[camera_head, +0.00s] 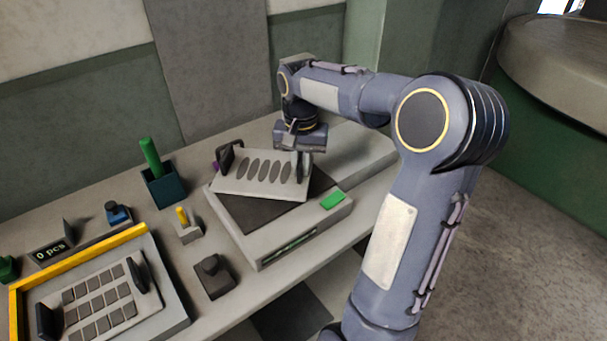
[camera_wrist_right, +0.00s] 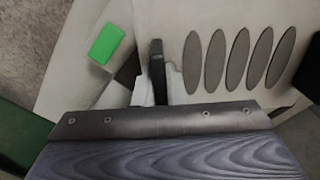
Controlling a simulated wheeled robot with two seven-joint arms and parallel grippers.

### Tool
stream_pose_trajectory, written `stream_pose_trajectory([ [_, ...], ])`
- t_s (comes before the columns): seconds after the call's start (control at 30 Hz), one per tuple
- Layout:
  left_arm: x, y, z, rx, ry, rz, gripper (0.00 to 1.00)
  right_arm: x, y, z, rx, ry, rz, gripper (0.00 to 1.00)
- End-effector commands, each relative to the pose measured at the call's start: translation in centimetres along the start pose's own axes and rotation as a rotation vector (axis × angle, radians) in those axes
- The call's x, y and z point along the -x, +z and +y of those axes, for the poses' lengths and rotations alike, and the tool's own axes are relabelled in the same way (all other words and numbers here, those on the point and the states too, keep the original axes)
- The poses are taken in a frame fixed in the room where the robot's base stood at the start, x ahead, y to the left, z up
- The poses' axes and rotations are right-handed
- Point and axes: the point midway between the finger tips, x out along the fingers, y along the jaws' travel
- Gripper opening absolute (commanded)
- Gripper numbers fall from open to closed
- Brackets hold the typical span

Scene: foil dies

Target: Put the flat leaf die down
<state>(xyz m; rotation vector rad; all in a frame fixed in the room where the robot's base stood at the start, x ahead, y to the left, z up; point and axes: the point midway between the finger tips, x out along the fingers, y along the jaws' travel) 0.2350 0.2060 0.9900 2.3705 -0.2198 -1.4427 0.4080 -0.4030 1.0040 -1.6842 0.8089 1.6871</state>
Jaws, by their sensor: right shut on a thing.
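The flat leaf die (camera_head: 228,184) is a pale plate with several dark leaf-shaped ovals and a black upright handle at each end. My right gripper (camera_head: 303,158) is shut on the handle at its right end. The die is over the dark pad (camera_head: 250,212) of a grey machine; I cannot tell if it touches the pad. In the right wrist view the die (camera_wrist_right: 213,22) fills the upper right, and the gripped handle shows by the finger (camera_wrist_right: 157,65). My left gripper is out of view.
A green button (camera_head: 332,200) sits on the machine's front right corner. Another die (camera_head: 112,318) with square marks lies in a yellow-edged tray (camera_head: 80,258) at lower left. A dark knobbed block (camera_head: 213,280), a small yellow-pegged block (camera_head: 187,228) and a teal cup (camera_head: 164,187) stand left of the machine.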

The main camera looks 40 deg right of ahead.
Motion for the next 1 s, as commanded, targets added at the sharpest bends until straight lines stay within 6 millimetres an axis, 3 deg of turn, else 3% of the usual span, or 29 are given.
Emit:
stream_pose_trajectory([
  [0.23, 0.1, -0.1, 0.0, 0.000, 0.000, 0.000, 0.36, -1.4, -1.3, 0.3, -0.001, -0.003, 0.003, 0.00],
  [0.5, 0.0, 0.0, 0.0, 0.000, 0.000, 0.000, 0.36, -4.5, -1.5, 0.4, 0.000, -0.003, 0.003, 0.00],
  [0.93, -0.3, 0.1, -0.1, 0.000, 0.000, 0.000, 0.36, -5.1, -1.5, 0.4, 0.000, -0.004, 0.004, 0.00],
  [0.97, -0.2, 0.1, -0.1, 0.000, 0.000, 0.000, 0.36, -5.1, -1.5, 0.5, 0.000, -0.001, 0.002, 0.15],
  [1.0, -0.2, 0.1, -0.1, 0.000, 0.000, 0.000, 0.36, -5.1, -1.5, 0.5, 0.000, -0.001, 0.002, 0.20],
])
